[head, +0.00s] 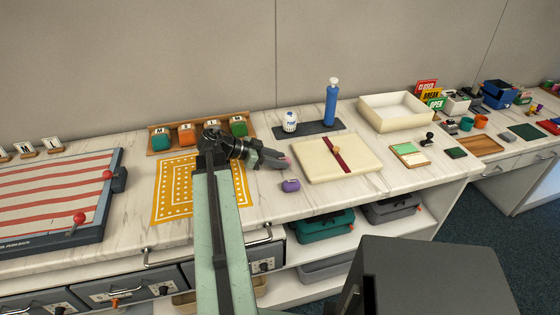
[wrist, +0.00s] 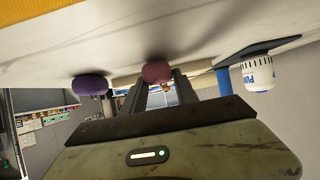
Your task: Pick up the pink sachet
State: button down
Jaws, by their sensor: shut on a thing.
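The pink sachet (wrist: 157,73) is a small rounded dusky-pink thing at the tips of my gripper's fingers (wrist: 160,90) in the wrist view, where the scene appears upside down. My gripper (head: 278,162) is shut on it, low over the marble counter. In the head view the gripper mostly hides the sachet; only a trace of pink shows at the tips. I cannot tell whether the sachet touches the counter. A purple sachet (head: 290,185) lies on the counter close by, apart from the gripper; it also shows in the wrist view (wrist: 90,85).
A cream board with a red ribbon (head: 360,166) lies just right of my gripper. A white jar (head: 290,121) and a blue bottle (head: 330,105) stand on a dark mat behind. A yellow patterned mat (head: 172,190) lies left. Counter in front of the board is clear.

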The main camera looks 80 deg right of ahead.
notch_tip(320, 180, up, 10)
jog(key=p, duration=0.9)
jog(key=shift+f, duration=0.2)
